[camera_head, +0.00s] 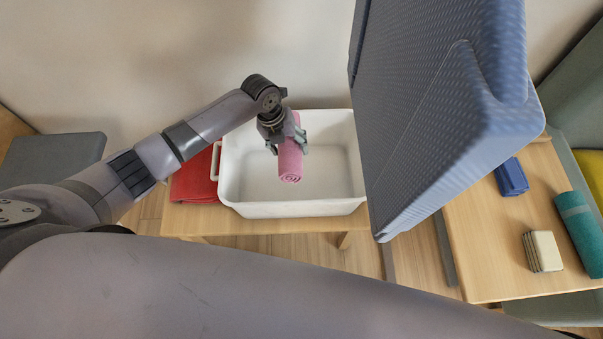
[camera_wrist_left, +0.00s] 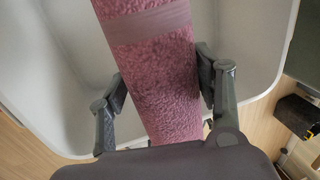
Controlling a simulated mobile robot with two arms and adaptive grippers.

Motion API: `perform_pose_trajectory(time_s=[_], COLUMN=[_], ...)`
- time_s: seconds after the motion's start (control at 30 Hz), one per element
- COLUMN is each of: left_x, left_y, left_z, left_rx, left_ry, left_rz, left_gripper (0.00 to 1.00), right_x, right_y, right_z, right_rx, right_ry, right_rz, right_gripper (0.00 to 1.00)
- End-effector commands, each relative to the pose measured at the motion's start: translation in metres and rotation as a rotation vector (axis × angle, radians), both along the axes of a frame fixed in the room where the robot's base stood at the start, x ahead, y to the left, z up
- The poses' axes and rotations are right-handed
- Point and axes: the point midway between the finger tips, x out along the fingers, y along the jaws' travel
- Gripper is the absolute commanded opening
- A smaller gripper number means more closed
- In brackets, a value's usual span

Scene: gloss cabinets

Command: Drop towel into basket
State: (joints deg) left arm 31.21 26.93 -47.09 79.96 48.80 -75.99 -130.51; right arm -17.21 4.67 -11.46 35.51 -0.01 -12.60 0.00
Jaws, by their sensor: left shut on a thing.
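The towel (camera_head: 290,164) is a pink roll with a spiral end. It is held over the inside of the white basket (camera_head: 230,196), which stands on a wooden table. My left gripper (camera_head: 287,145) is shut on the towel, with one finger on each side. In the left wrist view the towel (camera_wrist_left: 160,80) with a paler band lies between the two fingers (camera_wrist_left: 160,98), and the basket's wall (camera_wrist_left: 40,70) shows around and below it. I cannot tell how far the towel is above the basket floor. My right gripper is not in view.
A red folded cloth (camera_head: 194,178) lies left of the basket. A large blue textured panel (camera_head: 440,110) stands close on the basket's right side. On the right table (camera_head: 490,235) are a blue item (camera_head: 511,177), a beige stack (camera_head: 542,251) and a teal roll (camera_head: 580,232).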

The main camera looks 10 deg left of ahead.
Motion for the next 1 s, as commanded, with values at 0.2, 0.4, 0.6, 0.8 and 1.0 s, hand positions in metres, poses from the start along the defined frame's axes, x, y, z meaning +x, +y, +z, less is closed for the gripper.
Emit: perform_pose_trajectory(time_s=[0.2,0.4,0.6,0.8,1.0], left_x=[-0.001,-0.001,0.0,0.0,0.0], left_y=[-0.001,-0.001,0.0,0.0,0.0], left_z=[-0.032,-0.049,-0.049,-0.048,-0.048], left_rx=[0.0,0.0,0.0,0.0,0.001], left_ry=[0.001,0.001,0.0,0.0,0.0], left_rz=[0.001,0.0,0.0,0.0,0.0], left_gripper=[0.28,0.28,0.28,0.66,0.79], right_x=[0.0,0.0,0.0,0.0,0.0], right_y=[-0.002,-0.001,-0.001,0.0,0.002], right_z=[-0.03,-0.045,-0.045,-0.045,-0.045], right_rx=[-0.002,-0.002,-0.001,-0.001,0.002], right_ry=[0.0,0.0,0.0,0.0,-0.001], right_rz=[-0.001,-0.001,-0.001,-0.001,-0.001], right_gripper=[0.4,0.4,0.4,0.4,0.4])
